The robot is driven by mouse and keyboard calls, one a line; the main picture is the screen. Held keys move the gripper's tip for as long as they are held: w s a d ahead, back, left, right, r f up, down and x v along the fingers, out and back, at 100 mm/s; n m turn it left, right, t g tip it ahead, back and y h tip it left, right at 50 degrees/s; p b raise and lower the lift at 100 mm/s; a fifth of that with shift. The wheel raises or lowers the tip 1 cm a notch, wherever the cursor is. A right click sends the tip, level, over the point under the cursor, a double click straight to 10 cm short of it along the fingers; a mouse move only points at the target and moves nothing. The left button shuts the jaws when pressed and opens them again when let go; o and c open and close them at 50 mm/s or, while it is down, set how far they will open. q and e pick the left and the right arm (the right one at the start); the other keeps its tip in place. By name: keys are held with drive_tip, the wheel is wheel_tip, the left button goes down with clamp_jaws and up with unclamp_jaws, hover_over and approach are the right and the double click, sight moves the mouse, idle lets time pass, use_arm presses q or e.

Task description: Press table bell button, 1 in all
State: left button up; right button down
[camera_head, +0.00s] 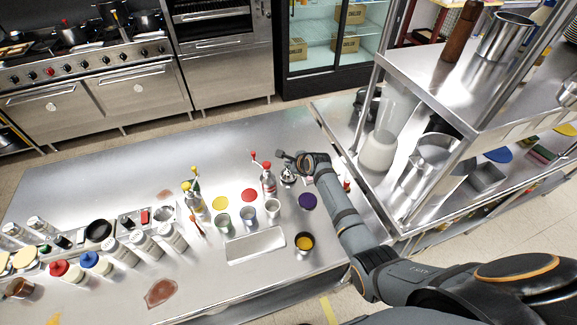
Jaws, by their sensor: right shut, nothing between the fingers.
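The table bell (287,177) is a small silver dome on the steel table (110,205), near its right part. My right gripper (281,156) is shut and empty. In the picture it lies just above the bell, on its far side. I cannot tell how high the gripper is over the bell, and the bell's button is too small to make out. My left gripper is not in view.
A bottle with a red top (268,183) stands just left of the bell. A purple disc (307,201), several cups and a shallow tray (255,246) lie nearer. A steel shelf rack (461,104) rises at the right. The far left of the table is bare.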

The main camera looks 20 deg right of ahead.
drive_tip(key=shift+r, duration=0.3)
wheel_tip(320, 180, up, 3)
drive_tip(key=p, duration=0.3)
drive_tip(key=shift+r, duration=0.95)
